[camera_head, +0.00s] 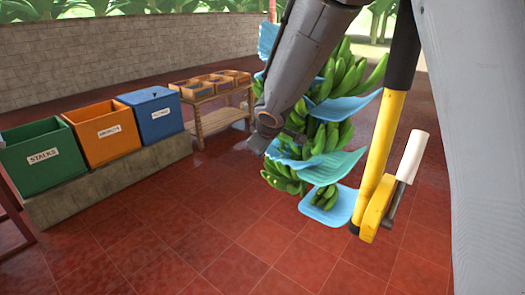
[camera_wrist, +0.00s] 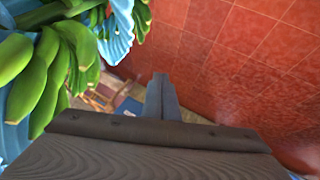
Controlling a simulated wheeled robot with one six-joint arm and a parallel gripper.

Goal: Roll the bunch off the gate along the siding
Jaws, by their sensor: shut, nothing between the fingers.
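The bunch of green bananas (camera_head: 327,137) hangs upright right of centre in the head view, with blue sheets (camera_head: 350,108) between its tiers. Its top is hidden behind my arm. In the wrist view the bananas (camera_wrist: 38,85) and a blue sheet (camera_wrist: 118,30) fill the left side. My gripper (camera_head: 258,146) is at the bunch's left side in the head view. In the wrist view its fingers (camera_wrist: 160,90) are together and empty, right of the bananas. I cannot make out the gate or the siding overhead.
A yellow bar (camera_head: 385,150) with a white-handled lever (camera_head: 412,157) stands right of the bunch. Green, orange and blue bins (camera_head: 103,133) stand on a low wall at left. A wooden rack (camera_head: 213,118) with boxes stands behind. The red tiled floor (camera_head: 200,235) is clear in front.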

